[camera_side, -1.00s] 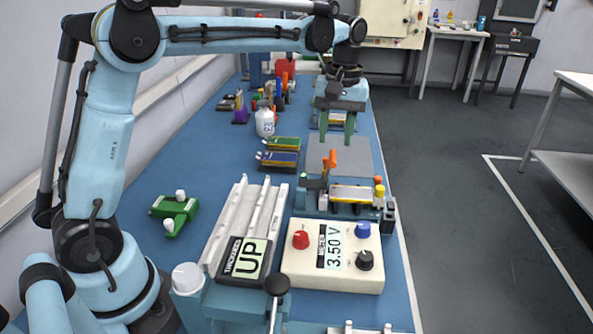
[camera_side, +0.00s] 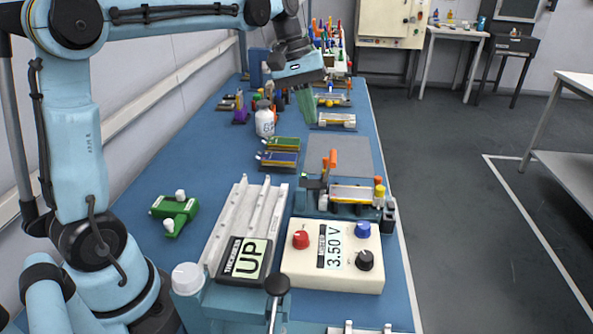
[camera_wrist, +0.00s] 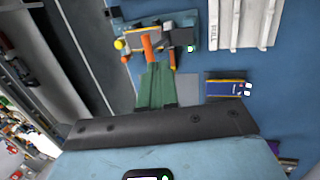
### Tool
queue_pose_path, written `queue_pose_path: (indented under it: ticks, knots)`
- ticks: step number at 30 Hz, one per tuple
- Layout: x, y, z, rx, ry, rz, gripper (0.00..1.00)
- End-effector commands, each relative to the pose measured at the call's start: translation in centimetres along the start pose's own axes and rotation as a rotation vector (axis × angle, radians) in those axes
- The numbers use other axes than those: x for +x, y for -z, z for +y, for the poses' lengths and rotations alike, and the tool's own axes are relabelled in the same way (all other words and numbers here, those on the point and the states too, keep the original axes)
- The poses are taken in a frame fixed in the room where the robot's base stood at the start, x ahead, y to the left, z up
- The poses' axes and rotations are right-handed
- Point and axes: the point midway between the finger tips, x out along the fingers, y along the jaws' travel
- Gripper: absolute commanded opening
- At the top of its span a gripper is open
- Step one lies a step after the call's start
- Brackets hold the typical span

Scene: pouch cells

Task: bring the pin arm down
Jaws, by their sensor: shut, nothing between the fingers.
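The test fixture (camera_side: 318,200) stands on the bench beside the meter box, with a pale flat cell (camera_side: 352,193) lying on it. An upright orange lever (camera_side: 332,160), which looks like the pin arm's handle, rises at its left; a yellow knob (camera_side: 380,190) is at its right. In the wrist view the orange lever (camera_wrist: 147,46) shows just past my fingertips, with the yellow knob (camera_wrist: 119,44) beside it. My gripper (camera_side: 309,120) is tilted, high and behind the fixture, apart from the lever. Its green fingers (camera_wrist: 155,68) are together and empty.
The meter box (camera_side: 310,262) reads 3.50 V.

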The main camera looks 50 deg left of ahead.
Motion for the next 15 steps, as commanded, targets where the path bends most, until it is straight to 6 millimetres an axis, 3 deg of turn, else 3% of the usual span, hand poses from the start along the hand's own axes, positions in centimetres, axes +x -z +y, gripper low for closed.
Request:
queue_pose_path:
  ticks: [1, 6, 11, 15]
  knots:
    - [-0.8, 0.0, -1.5, -0.010, -0.077, 0.004, 0.00]
    - [-3.0, -0.3, -4.0, 0.006, -0.301, 0.055, 0.00]
    - [-3.9, -0.4, -4.9, 0.018, -0.400, 0.098, 0.00]
    - [-3.4, -0.3, -4.6, 0.023, -0.413, 0.103, 0.00]
